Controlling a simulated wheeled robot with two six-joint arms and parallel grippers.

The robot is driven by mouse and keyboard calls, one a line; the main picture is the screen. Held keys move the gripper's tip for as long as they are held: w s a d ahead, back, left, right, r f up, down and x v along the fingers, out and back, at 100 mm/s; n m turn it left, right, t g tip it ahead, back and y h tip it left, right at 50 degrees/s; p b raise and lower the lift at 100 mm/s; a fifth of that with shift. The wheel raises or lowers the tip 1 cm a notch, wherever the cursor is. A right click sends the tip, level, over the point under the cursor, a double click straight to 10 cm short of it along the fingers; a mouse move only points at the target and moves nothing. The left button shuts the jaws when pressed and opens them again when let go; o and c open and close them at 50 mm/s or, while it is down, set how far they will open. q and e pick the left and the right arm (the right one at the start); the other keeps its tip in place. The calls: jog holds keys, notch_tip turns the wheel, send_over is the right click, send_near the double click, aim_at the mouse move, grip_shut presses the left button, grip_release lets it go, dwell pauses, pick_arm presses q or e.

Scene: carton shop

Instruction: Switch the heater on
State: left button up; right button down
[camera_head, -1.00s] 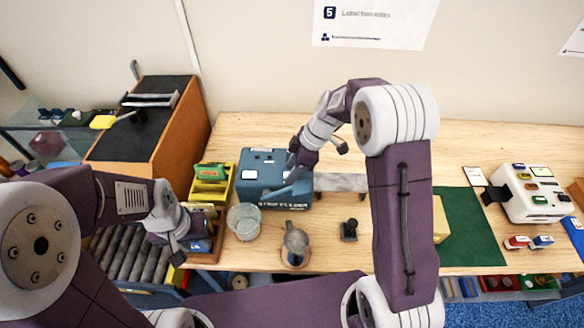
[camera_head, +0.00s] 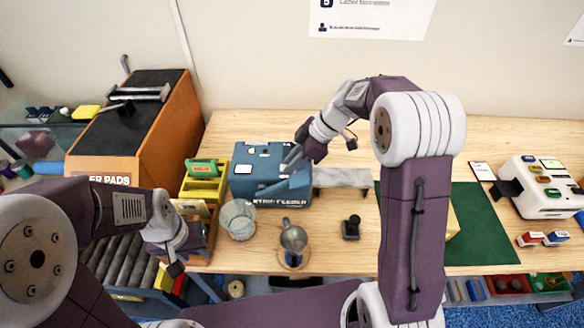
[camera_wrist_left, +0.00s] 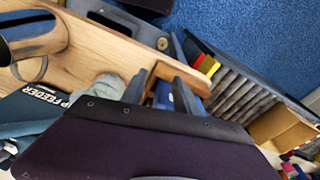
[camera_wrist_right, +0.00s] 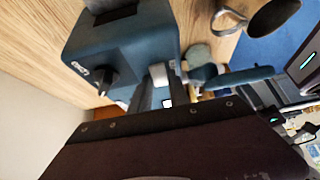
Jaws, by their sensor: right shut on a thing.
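The blue strip feeder (camera_head: 258,186) stands on the workbench in the head view, with small pale labels or switches on top and a blue lever (camera_head: 284,188) at its front right. I cannot tell which part is the heater switch. My right gripper (camera_head: 291,160) is at the feeder's top right. In the right wrist view, its fingers (camera_wrist_right: 161,88) are close together against the feeder (camera_wrist_right: 135,45), shut on a small part that they mostly hide. A black knob (camera_wrist_right: 103,77) shows beside them.
A clear cup (camera_head: 238,219) and a metal jug (camera_head: 293,240) stand in front of the feeder. A small black object (camera_head: 351,227) is to their right. A yellow bin (camera_head: 203,187) and an orange-brown machine (camera_head: 160,130) are left. A green mat (camera_head: 480,225) lies right.

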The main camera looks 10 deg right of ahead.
jog(key=shift+r, duration=0.1)
jog(key=c, duration=1.3)
grip_release()
jog(key=shift+a, duration=0.1)
jog(key=shift+o, duration=0.3)
jog(key=w+v, duration=0.1)
jog(key=v, duration=0.8)
jog(key=shift+s+b, duration=0.3)
jog(key=shift+s, duration=0.1)
